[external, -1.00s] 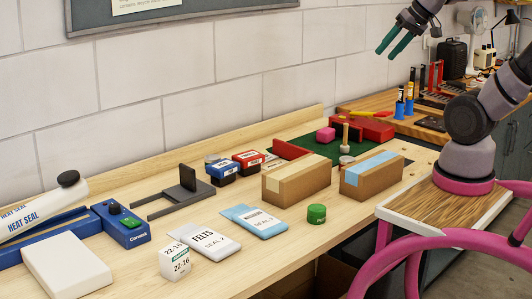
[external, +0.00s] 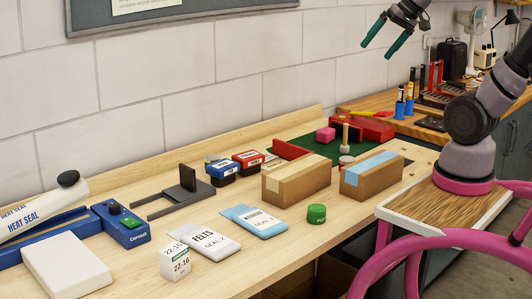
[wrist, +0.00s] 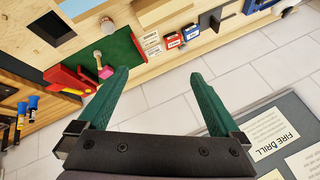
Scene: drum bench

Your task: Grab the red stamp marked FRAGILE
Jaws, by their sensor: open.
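A red stamp (external: 249,160) with a white label stands on the wooden bench near the back wall. Its lettering is too small to read. It touches or nearly touches a blue stamp (external: 222,172) on its left. In the wrist view the red stamp (wrist: 173,41) and the blue stamp (wrist: 191,32) show near the top, beyond my fingertips. My gripper (external: 378,51) is open and empty, high above the bench and well to the right of the stamps. In the wrist view its two green fingers (wrist: 160,74) are wide apart.
Two cardboard boxes (external: 297,180) (external: 372,178) stand in front and right of the red stamp. A dark metal stand (external: 188,180) is to its left. The wall is close behind.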

